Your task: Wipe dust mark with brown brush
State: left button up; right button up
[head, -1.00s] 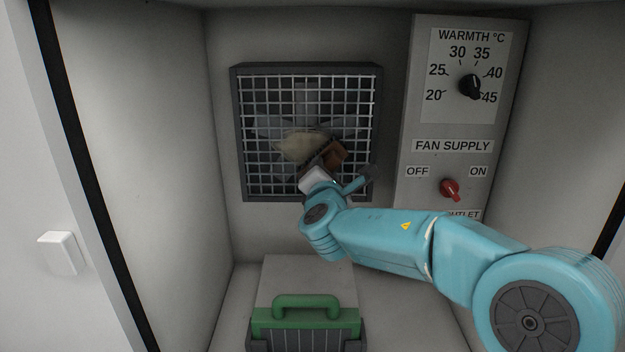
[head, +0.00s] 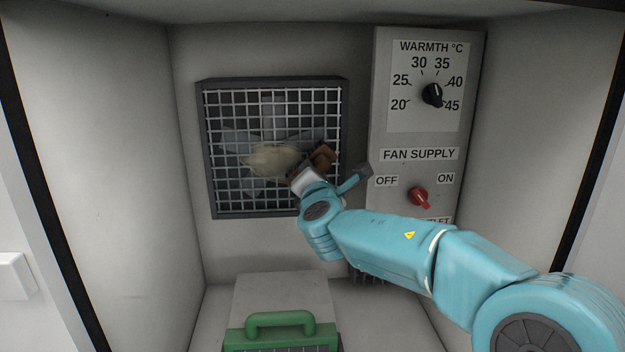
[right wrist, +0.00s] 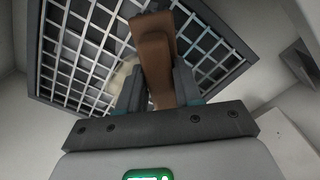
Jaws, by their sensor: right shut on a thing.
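A pale tan dust mark (head: 270,161) shows at the barred fan grille (head: 207,150) on the back wall; its right end lies close to the brush and may be partly covered. My right gripper (head: 309,172) is shut on the brown brush (head: 323,156), in front of the grille's right part. In the right wrist view the brown handle (right wrist: 157,65) stands between the two dark fingers, with a bit of the tan mark (right wrist: 122,75) behind it. I cannot tell whether the bristles touch the grille. My left gripper is not in view.
To the right is a panel (head: 381,120) with a black warmth knob (head: 432,94) and a red fan supply switch (head: 419,197). Side walls close in the recess on both sides.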

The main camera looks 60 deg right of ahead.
jog(key=shift+w+a, duration=4.8)
jog(key=shift+w, duration=1.2)
jog(key=shift+s+d+r+b, duration=0.4)
jog(key=shift+s+d+b, duration=0.4)
jog(key=shift+s+d, duration=1)
jog(key=shift+s+d+r+b, duration=0.35)
jog(key=shift+s+d+b, duration=0.75)
jog(key=shift+s, duration=1.1)
jog(key=shift+s+d+r+b, duration=0.4)
jog(key=shift+s+d+b, duration=0.15)
jog(key=shift+s+d, duration=1.4)
jog(key=shift+a, duration=0.1)
jog(key=shift+s, duration=0.1)
jog(key=shift+b+v, duration=0.55)
jog(key=shift+v, duration=2.45)
